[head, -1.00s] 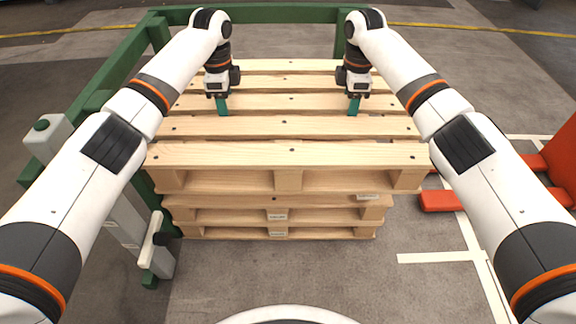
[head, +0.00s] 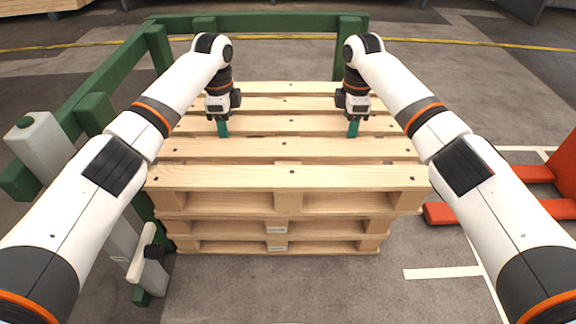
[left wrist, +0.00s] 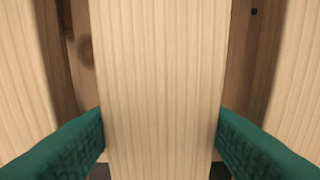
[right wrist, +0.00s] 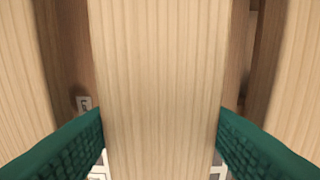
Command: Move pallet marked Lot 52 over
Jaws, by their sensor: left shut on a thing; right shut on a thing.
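The top wooden pallet (head: 291,179) lies level over a stack of similar pallets (head: 205,247). It sticks out past the stack more on the right than on the left; I cannot tell whether it touches the stack. My left gripper (head: 223,128) and right gripper (head: 352,129) are both shut on the same inner slat of it. The slat fills the middle of the left wrist view (left wrist: 160,80) and right wrist view (right wrist: 160,70), between green fingers. Small labels (head: 277,229) on the lower pallets are unreadable. No Lot 52 mark is legible on the top pallet.
Red forks (head: 455,214) lie on the floor at right. White floor lines (head: 443,273) mark open floor at front right.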

